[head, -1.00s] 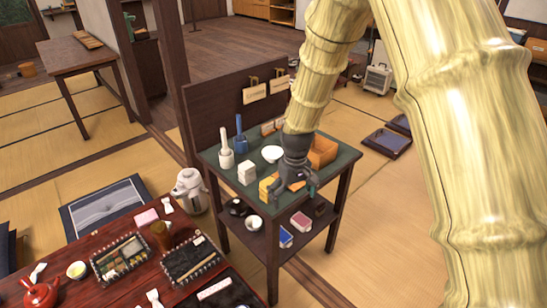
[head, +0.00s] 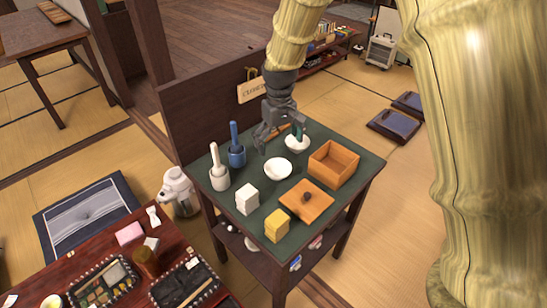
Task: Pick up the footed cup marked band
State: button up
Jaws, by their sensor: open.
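A small white cup or bowl (head: 278,170) stands on the green-topped stand (head: 337,196). A second white cup or bowl (head: 297,145) stands just behind it to the right, with something dark green at its top. A foot or a band mark cannot be made out on either, so I cannot tell which is the footed cup marked band. My gripper (head: 280,136) is open and empty, fingers pointing down, over the back part of the stand. It appears above and behind the nearer cup and beside the farther one, partly covering the view there.
A white mortar (head: 219,180) and a blue mortar (head: 237,158), each with an upright pestle, stand to the left. A white block (head: 247,200), yellow block (head: 277,225), knobbed wooden lid (head: 312,207) and open wooden box (head: 345,158) share the top. A dark panel (head: 190,125) rises behind.

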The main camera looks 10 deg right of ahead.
send_over(278, 173)
jog(key=w, duration=0.1)
jog(key=f, duration=0.5)
jog(key=shift+w+d+f+p, duration=0.1)
jog(key=shift+w+f+p, duration=0.1)
jog(key=shift+f+p, duration=0.1)
jog(key=shift+s+f+p, duration=0.3)
jog(key=shift+s+f, duration=0.1)
jog(key=shift+s, duration=0.35)
jog(key=f, duration=0.3)
jog(key=shift+w+f, duration=0.25)
jog(key=shift+w, duration=0.05)
jog(key=shift+s+f, duration=0.1)
jog(key=shift+s, duration=0.1)
jog(key=c, duration=1.1)
